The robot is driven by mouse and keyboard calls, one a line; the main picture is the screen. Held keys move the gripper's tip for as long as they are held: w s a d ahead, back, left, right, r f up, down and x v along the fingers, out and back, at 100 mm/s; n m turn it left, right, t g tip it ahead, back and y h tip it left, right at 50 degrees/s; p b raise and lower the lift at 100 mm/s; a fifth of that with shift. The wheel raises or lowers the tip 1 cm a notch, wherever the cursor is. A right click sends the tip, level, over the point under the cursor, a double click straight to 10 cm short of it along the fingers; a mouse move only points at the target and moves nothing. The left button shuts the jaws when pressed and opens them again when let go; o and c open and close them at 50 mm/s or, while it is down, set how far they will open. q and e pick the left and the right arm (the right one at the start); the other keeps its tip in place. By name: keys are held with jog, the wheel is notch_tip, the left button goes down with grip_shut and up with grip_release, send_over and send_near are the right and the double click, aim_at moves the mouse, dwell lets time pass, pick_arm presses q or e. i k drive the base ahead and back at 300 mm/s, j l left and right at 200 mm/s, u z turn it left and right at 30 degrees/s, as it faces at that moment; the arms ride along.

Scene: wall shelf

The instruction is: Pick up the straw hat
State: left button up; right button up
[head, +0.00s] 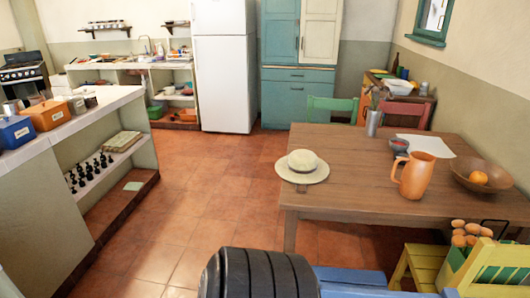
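The straw hat (302,167) is cream-coloured with a round crown and a wide brim. It lies crown up on the near left corner of the wooden table (345,185), with its brim at or slightly over the left edge. Neither of my grippers is in the head view. A dark ribbed shape at the bottom middle seems to be part of me, but no fingers show.
An orange jug (412,175), a wooden bowl (480,175) with an orange and a metal cup (374,123) share the table. A blue chair (352,278) stands before it. Tiled floor (215,180) is free to its left, up to a shelved counter (65,140).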

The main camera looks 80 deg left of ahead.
aim_at(301, 167)
jog(key=u, duration=2.4)
jog(key=j+z, duration=0.15)
jog(key=z, duration=0.2)
jog(key=i+j+z, duration=0.1)
jog(key=z, duration=0.3)
jog(key=i+j+z, duration=0.1)
jog(key=j+z, duration=0.4)
jog(key=i+j+z, duration=0.1)
jog(key=j+z, duration=0.2)
jog(key=z, duration=0.2)
jog(key=j+z, duration=0.5)
jog(key=i+j+u, duration=0.1)
jog(key=j, duration=0.85)
